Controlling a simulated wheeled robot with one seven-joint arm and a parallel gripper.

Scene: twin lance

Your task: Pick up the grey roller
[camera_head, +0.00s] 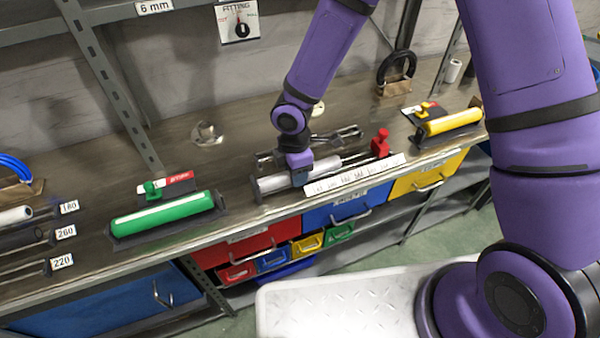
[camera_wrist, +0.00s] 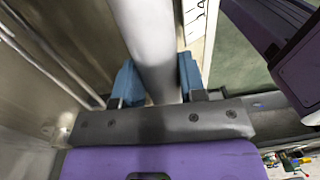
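The grey roller (camera_head: 328,164) is a smooth light-grey cylinder lying lengthwise along the front of the bench, in a dark holder. My gripper (camera_head: 298,172) reaches down over its middle and hides part of it. In the wrist view the roller (camera_wrist: 150,40) runs between the two blue fingers of my gripper (camera_wrist: 161,82). The fingers lie against its sides with no clear gap. The roller appears still at its holder; any small lift cannot be told.
A green roller (camera_head: 165,215) lies to the left and a yellow roller (camera_head: 452,123) to the right. A red knob-like part (camera_head: 381,142) stands right of the grey roller. A white label strip (camera_head: 350,177) runs along the bench edge, above red, blue and yellow drawers.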

